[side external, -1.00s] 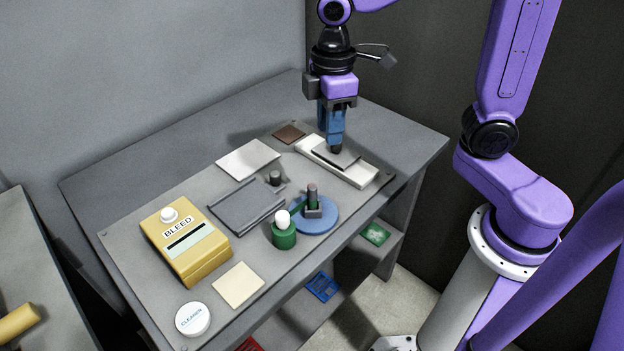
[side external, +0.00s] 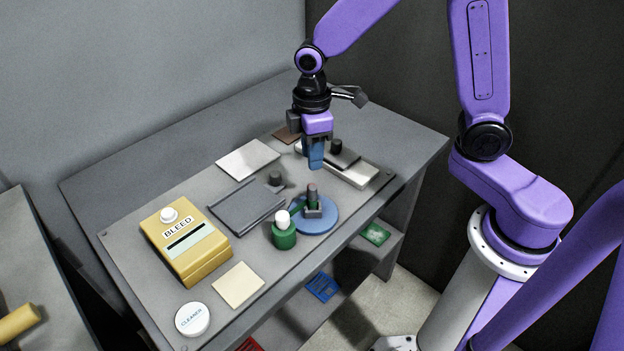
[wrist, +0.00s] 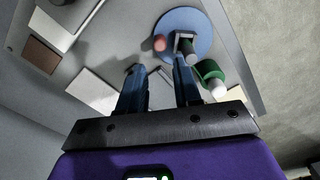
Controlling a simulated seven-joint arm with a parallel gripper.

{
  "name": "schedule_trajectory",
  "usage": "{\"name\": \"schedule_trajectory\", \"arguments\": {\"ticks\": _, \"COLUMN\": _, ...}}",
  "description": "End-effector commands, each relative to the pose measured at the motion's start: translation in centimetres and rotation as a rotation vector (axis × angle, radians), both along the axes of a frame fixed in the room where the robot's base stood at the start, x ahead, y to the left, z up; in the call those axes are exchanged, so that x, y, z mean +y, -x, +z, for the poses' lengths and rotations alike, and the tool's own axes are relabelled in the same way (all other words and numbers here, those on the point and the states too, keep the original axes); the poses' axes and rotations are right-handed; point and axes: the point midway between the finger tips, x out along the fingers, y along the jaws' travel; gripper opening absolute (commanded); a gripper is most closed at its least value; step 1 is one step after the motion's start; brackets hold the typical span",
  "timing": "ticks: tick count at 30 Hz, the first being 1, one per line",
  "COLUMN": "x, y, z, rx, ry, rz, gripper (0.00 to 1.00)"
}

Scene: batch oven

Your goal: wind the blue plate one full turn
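The blue plate (side external: 326,222) is a round disc lying flat near the front edge of the bench. My gripper (side external: 315,165) hangs above the bench, behind the plate. In the wrist view its two blue fingers (wrist: 158,66) are apart, with nothing held between them. They do not touch the peg or plate.
A green cylinder with a white top (side external: 284,236) stands close to the plate's left. A grey tray (side external: 245,207) lies further left, beside a yellow BLEED box (side external: 190,246). A white rail with a dark knobbed slide (side external: 340,158) lies behind right.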

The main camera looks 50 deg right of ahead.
Motion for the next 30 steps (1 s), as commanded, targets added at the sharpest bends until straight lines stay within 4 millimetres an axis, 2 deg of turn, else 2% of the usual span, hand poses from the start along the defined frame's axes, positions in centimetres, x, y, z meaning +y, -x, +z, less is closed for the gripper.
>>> {"name": "schedule_trajectory", "arguments": {"ticks": 1, "x": 0.0, "y": 0.1, "z": -1.1, "rx": 0.005, "ry": 0.003, "rz": 0.000, "gripper": 0.33}}
{"name": "schedule_trajectory", "arguments": {"ticks": 6, "x": -0.1, "y": 0.0, "z": -4.0, "rx": 0.005, "ry": 0.002, "rz": -0.001, "gripper": 0.33}}
{"name": "schedule_trajectory", "arguments": {"ticks": 13, "x": 0.0, "y": 0.0, "z": -6.9, "rx": 0.002, "ry": 0.001, "rz": 0.000, "gripper": 0.33}}
{"name": "schedule_trajectory", "arguments": {"ticks": 19, "x": 0.0, "y": 0.0, "z": -8.1, "rx": 0.000, "ry": -0.001, "rz": -0.001, "gripper": 0.33}}
{"name": "schedule_trajectory", "arguments": {"ticks": 28, "x": 0.0, "y": 0.0, "z": -8.2, "rx": -0.002, "ry": -0.001, "rz": 0.000, "gripper": 0.33}}
{"name": "schedule_trajectory", "arguments": {"ticks": 29, "x": 0.0, "y": 0.0, "z": -8.2, "rx": -0.002, "ry": -0.001, "rz": 0.000, "gripper": 0.30}}
{"name": "schedule_trajectory", "arguments": {"ticks": 30, "x": 0.0, "y": 0.0, "z": -8.2, "rx": -0.002, "ry": -0.001, "rz": 0.000, "gripper": 0.17}}
